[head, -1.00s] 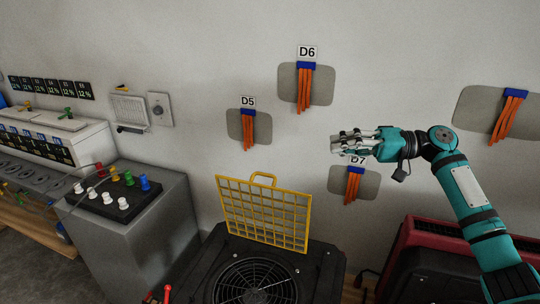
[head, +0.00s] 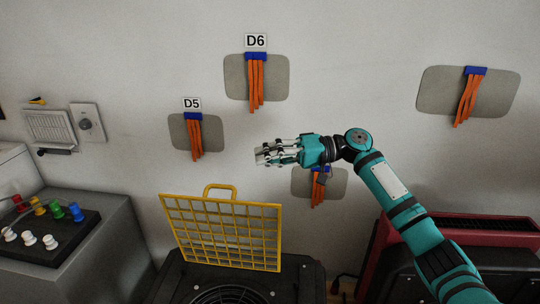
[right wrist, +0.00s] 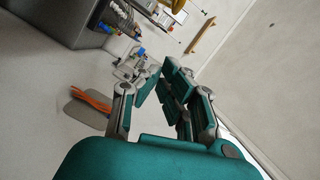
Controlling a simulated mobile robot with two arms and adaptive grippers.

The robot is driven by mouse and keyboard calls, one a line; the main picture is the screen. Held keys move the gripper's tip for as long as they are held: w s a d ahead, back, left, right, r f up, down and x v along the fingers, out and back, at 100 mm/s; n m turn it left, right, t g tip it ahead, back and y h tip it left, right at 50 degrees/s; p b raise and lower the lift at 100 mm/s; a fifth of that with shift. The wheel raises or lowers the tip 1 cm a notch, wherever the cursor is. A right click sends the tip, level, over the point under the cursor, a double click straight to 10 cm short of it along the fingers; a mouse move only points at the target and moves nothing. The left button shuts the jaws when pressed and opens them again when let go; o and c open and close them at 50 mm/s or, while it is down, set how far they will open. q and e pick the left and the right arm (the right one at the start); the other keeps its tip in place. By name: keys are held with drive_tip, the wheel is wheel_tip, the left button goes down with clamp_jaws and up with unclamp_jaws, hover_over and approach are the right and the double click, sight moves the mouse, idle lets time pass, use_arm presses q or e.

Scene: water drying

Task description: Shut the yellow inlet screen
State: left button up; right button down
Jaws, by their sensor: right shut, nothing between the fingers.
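The yellow inlet screen (head: 222,232) is a grid panel with a loop handle (head: 220,190) on its top edge. It stands raised, nearly upright, at the back of a black fan unit (head: 305,280), with the round fan grille (head: 228,296) uncovered in front of it. My right gripper (head: 262,155) is shut and empty. In the head view it appears above and a little right of the handle, apart from the screen. The right wrist view shows its fingers (right wrist: 143,75) close up. My left gripper is not in view.
Orange cable bundles hang on grey wall plates, labelled D5 (head: 195,135) and D6 (head: 256,80). A grey cabinet (head: 100,250) with coloured knobs stands at left. A red-and-black machine (head: 450,250) stands at right, behind my right arm.

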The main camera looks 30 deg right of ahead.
drive_tip(key=a+f+p, duration=0.1)
drive_tip(key=a+p, duration=0.2)
drive_tip(key=a, duration=0.5)
drive_tip(key=shift+s+f+p, duration=0.35)
drive_tip(key=shift+s+f, duration=0.05)
drive_tip(key=shift+s, duration=0.05)
